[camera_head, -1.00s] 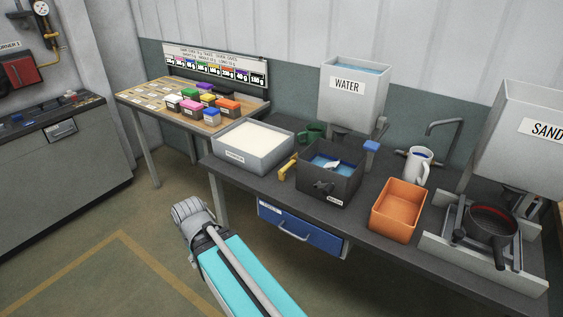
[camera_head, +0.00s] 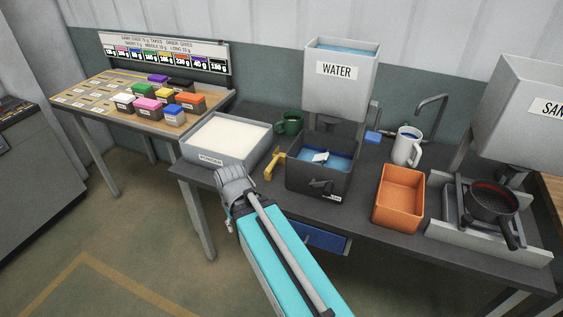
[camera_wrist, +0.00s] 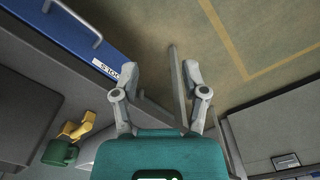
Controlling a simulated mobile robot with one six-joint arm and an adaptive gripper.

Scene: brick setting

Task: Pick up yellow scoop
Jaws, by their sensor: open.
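The yellow scoop (camera_head: 273,163) lies on the dark bench between the white-filled grey tray and the dark bin. Its lower end comes close to the bench's front edge. It also shows in the wrist view (camera_wrist: 78,129), at the lower left, beside the green mug. My gripper (camera_wrist: 160,70) is open and empty in the wrist view, its two grey fingers spread apart over the floor, to the right of the scoop. In the head view I cannot make out the fingers; my teal arm section ends in a grey joint in front of the bench.
The white-filled tray (camera_head: 209,160) stands left of the scoop, the dark bin (camera_head: 318,178) right. The green mug (camera_head: 291,124) stands behind. A blue drawer (camera_wrist: 70,35) with a handle is under the bench. An orange bin (camera_head: 399,218) and pan (camera_head: 492,205) stand farther right.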

